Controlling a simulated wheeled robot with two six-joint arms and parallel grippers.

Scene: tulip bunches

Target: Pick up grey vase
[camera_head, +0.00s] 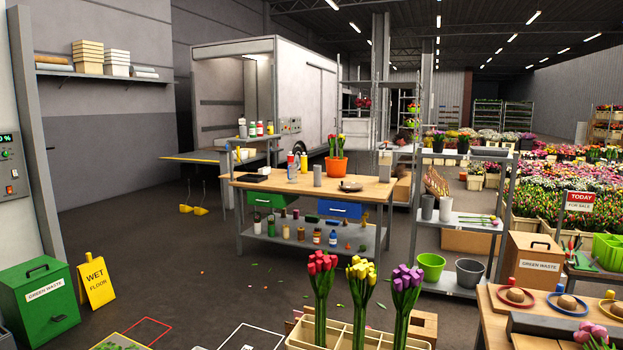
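Several grey vessels are in view, and I cannot tell which one the task means. A grey cylindrical vase (317,175) stands upright on the wooden workbench (268,184), just left of an orange pot of tulips (336,167). Another grey cylinder (384,173) stands at the bench's right end. Two more grey vases, a darker one (428,207) and a lighter one (446,209), stand on the middle shelf of the metal rack to the right. Neither of my grippers is in view.
A crate (343,335) with red, yellow and purple tulips stands in front. A yellow wet-floor sign (96,284) and a green waste bin (39,304) are at left. A wooden table (490,325) fills the lower right. The floor left of the workbench is mostly clear.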

